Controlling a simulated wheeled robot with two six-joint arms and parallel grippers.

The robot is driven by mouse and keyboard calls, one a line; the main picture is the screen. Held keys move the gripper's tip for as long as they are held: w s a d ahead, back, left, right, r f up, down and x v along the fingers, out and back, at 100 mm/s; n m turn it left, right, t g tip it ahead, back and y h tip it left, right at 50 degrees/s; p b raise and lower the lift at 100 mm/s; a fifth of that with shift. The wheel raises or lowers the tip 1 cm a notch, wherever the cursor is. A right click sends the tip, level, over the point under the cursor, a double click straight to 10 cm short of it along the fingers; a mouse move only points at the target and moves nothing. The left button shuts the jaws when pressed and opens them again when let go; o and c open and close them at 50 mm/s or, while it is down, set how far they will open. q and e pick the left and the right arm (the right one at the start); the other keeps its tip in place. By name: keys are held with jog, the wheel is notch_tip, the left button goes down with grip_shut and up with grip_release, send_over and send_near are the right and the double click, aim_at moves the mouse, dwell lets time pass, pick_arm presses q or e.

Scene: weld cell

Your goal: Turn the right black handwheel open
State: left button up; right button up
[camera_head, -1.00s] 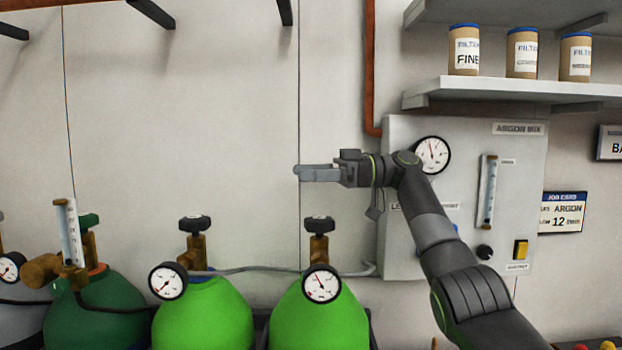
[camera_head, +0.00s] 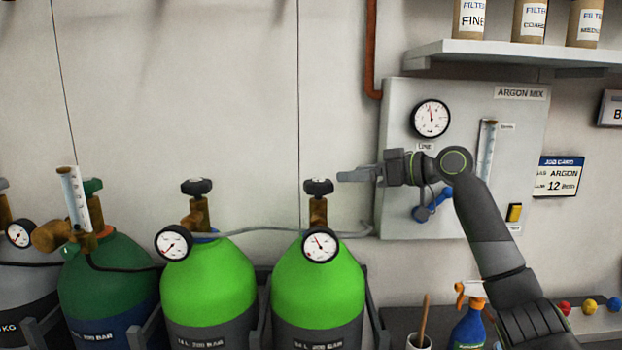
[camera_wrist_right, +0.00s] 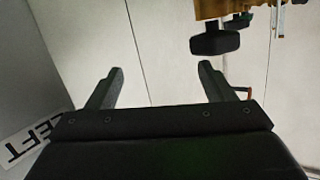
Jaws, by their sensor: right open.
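The right black handwheel (camera_head: 319,186) sits on the brass valve of the right bright green cylinder (camera_head: 318,280). In the head view my right gripper (camera_head: 342,176) points left, with its fingertips just right of the handwheel and at about its height. It is open and empty. In the right wrist view a black handwheel (camera_wrist_right: 215,42) with brass above it appears beyond the open fingers (camera_wrist_right: 155,85), nearer the right finger and apart from both. My left gripper is not in view.
A second black handwheel (camera_head: 197,187) tops the left bright green cylinder (camera_head: 207,280). Round gauges (camera_head: 320,246) stick out in front of the valves. The argon mix panel (camera_head: 400,130) is on the wall behind my right arm. A spray bottle (camera_head: 468,325) stands lower right. The wall above the cylinders is clear.

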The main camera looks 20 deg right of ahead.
jog(key=s+d+f+m+t+h+p, duration=0.2)
jog(key=s+t+h, duration=0.1)
jog(key=s, duration=0.2)
jog(key=t+y+p, duration=0.1)
jog(key=t, duration=0.1)
send_near(311, 183)
jog(key=shift+n, duration=0.3)
jog(key=p+x, duration=0.1)
jog(key=x, duration=0.3)
jog(key=d+p+x, duration=0.1)
jog(key=p+x, duration=0.1)
jog(key=x, duration=0.2)
jog(key=w+f+p+x, duration=0.1)
jog(key=x, duration=0.3)
jog(key=shift+d+p, duration=0.35)
